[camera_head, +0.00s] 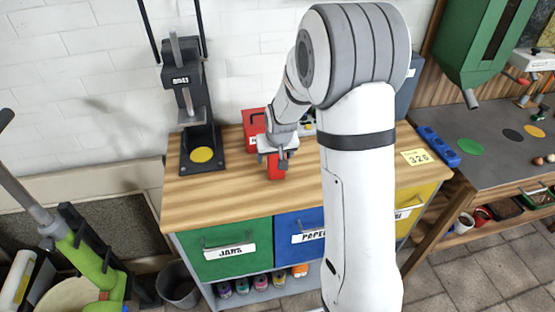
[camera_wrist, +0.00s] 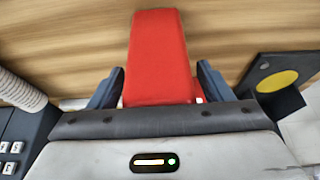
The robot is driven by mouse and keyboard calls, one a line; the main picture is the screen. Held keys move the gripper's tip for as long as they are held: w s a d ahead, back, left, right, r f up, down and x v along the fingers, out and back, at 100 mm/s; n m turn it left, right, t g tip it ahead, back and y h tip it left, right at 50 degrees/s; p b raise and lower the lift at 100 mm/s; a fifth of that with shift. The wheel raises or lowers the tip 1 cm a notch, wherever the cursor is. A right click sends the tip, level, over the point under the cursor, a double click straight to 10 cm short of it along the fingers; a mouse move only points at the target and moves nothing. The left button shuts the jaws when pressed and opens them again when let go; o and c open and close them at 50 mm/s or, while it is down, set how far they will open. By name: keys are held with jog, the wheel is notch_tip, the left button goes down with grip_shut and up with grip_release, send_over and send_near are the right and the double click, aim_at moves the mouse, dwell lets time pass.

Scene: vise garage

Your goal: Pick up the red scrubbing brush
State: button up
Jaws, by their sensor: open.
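The red scrubbing brush (camera_wrist: 158,50) shows in the wrist view as a plain red block above the wooden worktop. It lies between the two dark fingers of my gripper (camera_wrist: 160,84), with a small gap visible on each side. In the head view the brush (camera_head: 275,170) is a small red shape at my gripper (camera_head: 272,158), over the middle of the worktop (camera_head: 230,190). My gripper is open. Its fingers partly hide the brush in the head view, and no bristles can be made out.
A red item (camera_head: 254,125) with a black mark stands just behind my gripper. A black press (camera_head: 200,140) with a yellow disc stands to the left. The worktop's front left is clear.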

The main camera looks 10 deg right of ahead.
jog(key=shift+c, duration=0.2)
jog(key=c, duration=1.2)
jog(key=shift+o, duration=0.2)
jog(key=shift+r, duration=0.1)
notch_tip(320, 180, up, 10)
jog(key=shift+f+b, duration=0.1)
jog(key=shift+b, duration=0.5)
jog(key=o, duration=0.5)
jog(key=shift+c, duration=1.3)
jog(key=shift+s, duration=0.1)
